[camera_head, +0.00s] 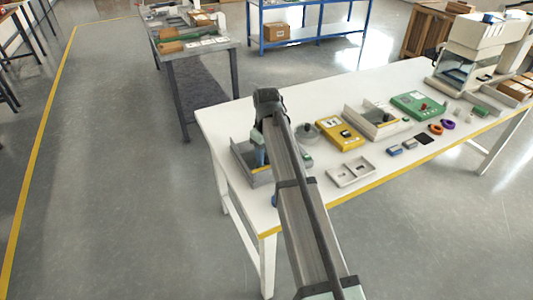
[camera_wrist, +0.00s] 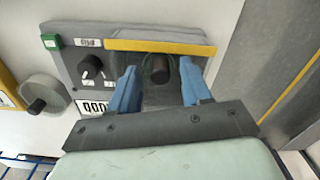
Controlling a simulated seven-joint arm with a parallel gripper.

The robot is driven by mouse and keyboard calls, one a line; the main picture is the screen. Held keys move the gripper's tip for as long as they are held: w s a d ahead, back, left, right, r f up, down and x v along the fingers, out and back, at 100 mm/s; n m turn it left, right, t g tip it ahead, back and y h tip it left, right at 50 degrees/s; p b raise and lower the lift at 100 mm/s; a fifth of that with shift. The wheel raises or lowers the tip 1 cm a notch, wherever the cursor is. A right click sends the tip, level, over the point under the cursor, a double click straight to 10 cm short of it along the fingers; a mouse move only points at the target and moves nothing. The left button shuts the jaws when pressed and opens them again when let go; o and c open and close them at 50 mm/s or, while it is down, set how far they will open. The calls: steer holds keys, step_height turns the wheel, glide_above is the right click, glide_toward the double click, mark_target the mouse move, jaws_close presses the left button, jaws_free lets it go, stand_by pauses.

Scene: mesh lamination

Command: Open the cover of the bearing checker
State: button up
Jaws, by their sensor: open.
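In the head view my gripper (camera_head: 259,152) is low over the box.
A round lidded pot (camera_wrist: 42,95) and a yellow device (camera_head: 340,133) stand beside the checker. A pale two-hole tray (camera_head: 351,171) lies near the front edge. Other devices and small parts fill the bench to the right. The bench edge is close on the checker's left.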

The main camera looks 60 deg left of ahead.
steer(key=shift+c, duration=0.3)
jaws_close()
steer(key=shift+a, duration=0.1)
steer(key=a, duration=1)
steer(key=shift+o, duration=0.3)
jaws_free()
steer(key=shift+r, duration=0.15)
step_height(320, 180, up, 14)
steer(key=shift+f, duration=0.2)
